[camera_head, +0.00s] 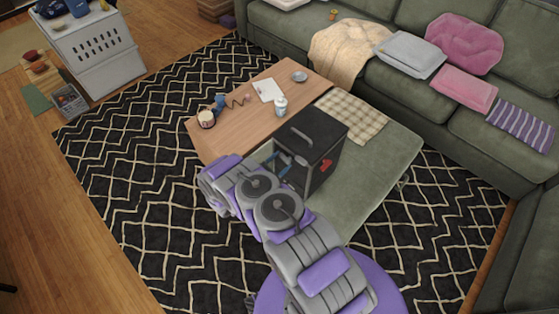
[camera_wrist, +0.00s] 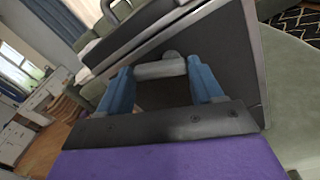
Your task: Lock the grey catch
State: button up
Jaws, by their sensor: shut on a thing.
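The grey catch (camera_wrist: 160,68) is a short bar on the box, between the blue fingers of my gripper (camera_wrist: 160,84). My gripper is shut on the catch. In the head view my gripper (camera_head: 283,163) is at the left side of the box, and the catch cannot be made out there.
A wooden table (camera_head: 240,128) beside the box holds a mug (camera_head: 206,118), a white bottle (camera_head: 281,106), a notepad (camera_head: 268,90) and a small grey dish (camera_head: 299,76). A checkered cloth (camera_head: 352,114) lies behind the box. Patterned rug on the left is clear.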

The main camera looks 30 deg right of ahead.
jog(key=m, duration=0.3)
jog(key=shift+r+m+p, duration=0.25)
jog(key=shift+m+p, duration=0.15)
jog(key=m, duration=0.2)
jog(key=shift+s+d+m, duration=0.1)
jog(key=shift+s+m, duration=0.1)
jog(key=shift+m, duration=0.2)
jog(key=m, duration=0.2)
jog(key=m+b, duration=0.1)
jog(key=m, duration=0.1)
jog(key=shift+s+d, duration=0.1)
jog(key=shift+s, duration=0.15)
jog(key=shift+s+m+b, duration=0.2)
jog(key=shift+m+b, duration=0.3)
jog(key=shift+m, duration=0.8)
jog(key=shift+s, duration=0.1)
jog(key=o, duration=1.1)
jog(key=shift+d+r, duration=0.1)
jog(key=shift+c, duration=0.2)
